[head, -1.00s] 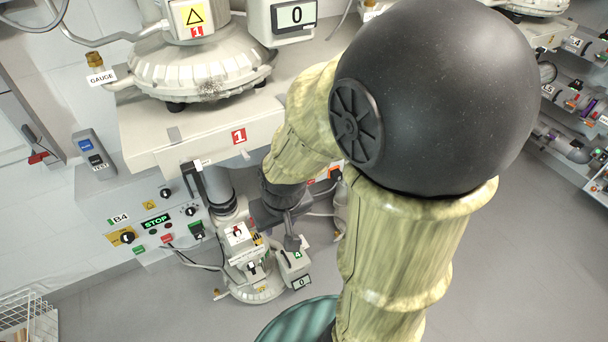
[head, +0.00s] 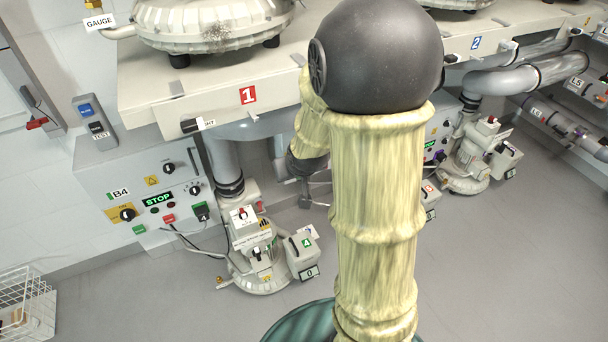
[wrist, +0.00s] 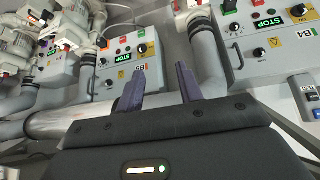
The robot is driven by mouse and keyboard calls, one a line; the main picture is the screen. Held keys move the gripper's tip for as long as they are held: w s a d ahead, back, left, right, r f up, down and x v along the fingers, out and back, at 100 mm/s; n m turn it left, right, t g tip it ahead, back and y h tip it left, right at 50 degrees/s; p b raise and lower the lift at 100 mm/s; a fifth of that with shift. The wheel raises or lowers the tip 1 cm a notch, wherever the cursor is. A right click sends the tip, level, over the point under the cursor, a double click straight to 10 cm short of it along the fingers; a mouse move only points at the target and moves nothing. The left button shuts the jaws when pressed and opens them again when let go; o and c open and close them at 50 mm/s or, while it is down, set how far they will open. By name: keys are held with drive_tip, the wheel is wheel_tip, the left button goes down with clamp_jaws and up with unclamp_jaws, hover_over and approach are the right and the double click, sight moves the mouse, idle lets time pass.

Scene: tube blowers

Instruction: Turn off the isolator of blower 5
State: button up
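In the wrist view, the control panel marked B5 (wrist: 112,75) is ahead of my gripper, seen upside down. The isolator of blower 5 is a black knob on a yellow plate (wrist: 142,48), near the panel's right end, beside a lit green STOP display (wrist: 123,50). Its exact handle angle is too small to tell. My gripper (wrist: 158,84) is open and empty, its two dark fingers apart, below the panel in that view and not touching it. In the head view my gripper (head: 305,197) hangs under the bench, and my arm hides most of the B5 panel (head: 437,137).
The similar B4 panel (head: 105,183) is at the left, with its own yellow isolator (head: 126,214). A pump unit tagged 4 (head: 262,255) stands on the floor beside it. The bench marked 1 (head: 225,100) is above my gripper. Grey pipes cross near my fingers (wrist: 70,120).

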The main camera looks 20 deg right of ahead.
drive_tip(key=w+d+f+t+b, duration=0.3)
drive_tip(key=w+d+f+b, duration=0.2)
drive_tip(key=w+f+b, duration=0.3)
drive_tip(key=w+d+f+t+b, duration=0.3)
drive_tip(key=w+d+f+b, duration=0.3)
drive_tip(key=f, duration=0.4)
drive_tip(key=w+d+f+t+b, duration=0.1)
drive_tip(key=d+f+t+b, duration=0.1)
drive_tip(key=f+b, duration=0.5)
drive_tip(key=w+d+f+n+t+y+b, duration=0.1)
drive_tip(key=d+f+t+b, duration=0.2)
drive_tip(key=d+f+b, duration=0.2)
wheel_tip(320, 180, down, 4)
drive_tip(key=b, duration=0.3)
drive_tip(key=shift+y, duration=0.3)
drive_tip(key=shift+f, duration=0.1)
drive_tip(key=shift+w, duration=0.1)
drive_tip(key=w+b, duration=0.4)
drive_tip(key=w, duration=1.3)
drive_tip(key=shift+w+a+b, duration=0.2)
drive_tip(key=shift+a+b, duration=0.15)
clamp_jaws()
